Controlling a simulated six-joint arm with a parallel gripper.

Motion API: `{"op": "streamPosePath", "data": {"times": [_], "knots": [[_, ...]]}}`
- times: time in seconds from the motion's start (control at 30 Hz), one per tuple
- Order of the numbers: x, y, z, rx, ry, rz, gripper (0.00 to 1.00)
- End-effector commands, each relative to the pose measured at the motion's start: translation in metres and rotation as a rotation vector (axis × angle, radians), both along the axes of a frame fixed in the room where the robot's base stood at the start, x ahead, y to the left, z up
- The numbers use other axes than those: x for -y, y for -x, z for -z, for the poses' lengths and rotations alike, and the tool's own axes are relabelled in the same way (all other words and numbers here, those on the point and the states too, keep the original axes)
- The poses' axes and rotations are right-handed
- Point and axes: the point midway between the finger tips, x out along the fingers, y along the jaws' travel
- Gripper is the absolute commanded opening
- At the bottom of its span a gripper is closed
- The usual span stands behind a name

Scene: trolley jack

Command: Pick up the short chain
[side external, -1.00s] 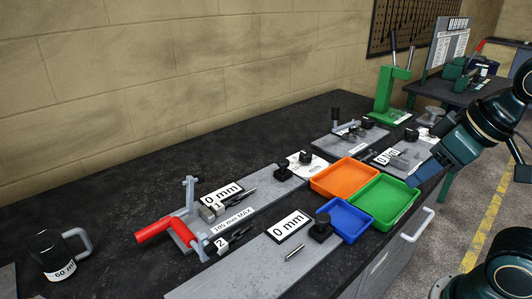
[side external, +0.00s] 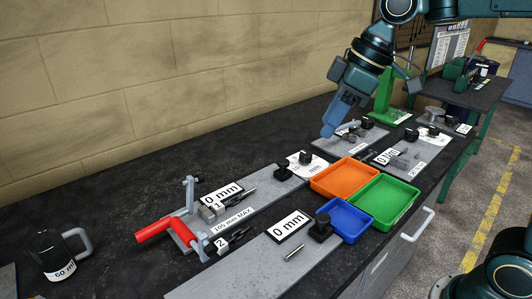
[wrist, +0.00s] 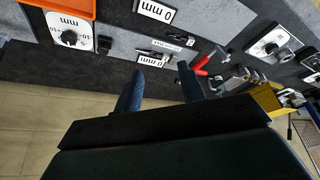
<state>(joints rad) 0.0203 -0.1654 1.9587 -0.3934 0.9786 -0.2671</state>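I cannot make out a short chain in either view; the small parts on the bench are too small to name surely. My gripper (side external: 328,132) hangs above the back of the bench in the side view, behind the orange tray (side external: 318,186). Its blue fingers are close together from that side. In the wrist view my gripper (wrist: 160,84) shows two fingers set apart with nothing between them. A red-handled device (side external: 156,230) stands on the bench at the left, far from my gripper; a red handle also shows in the wrist view (wrist: 202,62).
Green (side external: 411,198) and blue (side external: 349,231) trays adjoin the orange one. Grey plates with clamps and "0 mm" labels (side external: 290,226) lie around them. A green press (side external: 383,98) stands near my gripper. A dark mug (side external: 48,252) is at front left. The rear left bench is clear.

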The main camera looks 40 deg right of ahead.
Motion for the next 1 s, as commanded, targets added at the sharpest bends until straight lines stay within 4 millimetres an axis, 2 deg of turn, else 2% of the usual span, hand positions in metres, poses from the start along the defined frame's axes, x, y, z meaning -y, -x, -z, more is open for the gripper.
{"op": "streamPosePath", "data": {"times": [0.1,0.47,0.77,1.0], "knots": [[-0.006,-0.027,0.002,-0.012,0.003,-0.09,0.4],[-0.023,-0.099,0.021,-0.028,0.008,-0.37,0.4],[-0.032,-0.152,0.055,-0.032,0.006,-0.603,0.4],[-0.037,-0.187,0.092,-0.029,0.0,-0.79,0.4]]}}
